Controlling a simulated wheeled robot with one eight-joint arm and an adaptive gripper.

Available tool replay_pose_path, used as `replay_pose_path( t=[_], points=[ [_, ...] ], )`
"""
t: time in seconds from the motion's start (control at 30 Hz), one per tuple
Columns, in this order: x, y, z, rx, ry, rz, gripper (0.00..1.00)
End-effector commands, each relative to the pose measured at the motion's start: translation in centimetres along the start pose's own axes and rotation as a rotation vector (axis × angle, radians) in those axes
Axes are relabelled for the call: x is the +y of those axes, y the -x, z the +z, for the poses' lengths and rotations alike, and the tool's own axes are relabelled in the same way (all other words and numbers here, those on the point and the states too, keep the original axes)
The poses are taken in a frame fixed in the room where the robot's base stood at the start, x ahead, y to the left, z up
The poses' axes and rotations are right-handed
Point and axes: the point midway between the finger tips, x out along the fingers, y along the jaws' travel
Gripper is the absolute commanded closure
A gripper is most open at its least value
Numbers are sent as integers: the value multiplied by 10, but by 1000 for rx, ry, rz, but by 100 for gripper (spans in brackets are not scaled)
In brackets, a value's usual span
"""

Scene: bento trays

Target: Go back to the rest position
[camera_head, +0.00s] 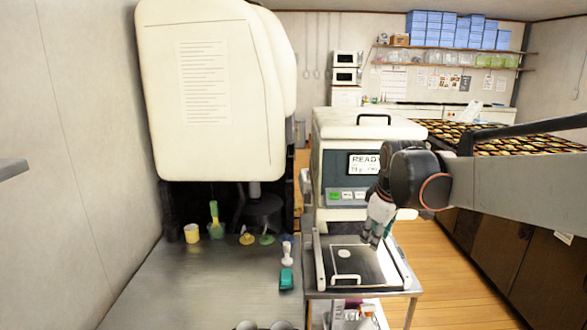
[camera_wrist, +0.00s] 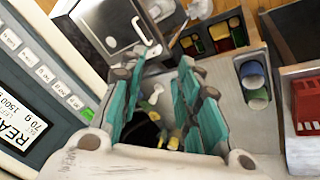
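My gripper (camera_head: 374,240) hangs fingers-down at the end of my arm in the head view, in front of the white machine (camera_head: 370,128) and above the metal plate (camera_head: 365,272). In the wrist view its two teal-padded fingers (camera_wrist: 160,72) stand apart with a gap between them. I see nothing held between them. The machine's display reads READY; it also shows at the left of the wrist view (camera_wrist: 28,125).
A large cream machine (camera_head: 210,90) stands at the left above a steel counter (camera_head: 190,285). A yellow cup (camera_head: 191,233), a green-handled tool (camera_head: 215,220) and a teal-and-white tool (camera_head: 287,278) are on the counter. Filled bento trays (camera_head: 500,138) lie at the right behind my arm.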

Motion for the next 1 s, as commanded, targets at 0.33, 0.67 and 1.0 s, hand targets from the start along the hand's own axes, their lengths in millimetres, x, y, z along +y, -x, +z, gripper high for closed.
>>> replay_pose_path(
  t=[0.33, 0.67, 1.0],
  points=[
    [-72, 61, 66, 63, -289, 49, 69],
    [-146, 81, 134, 135, -565, 77, 69],
    [-200, 72, 185, 198, -779, 87, 69]
  ],
)
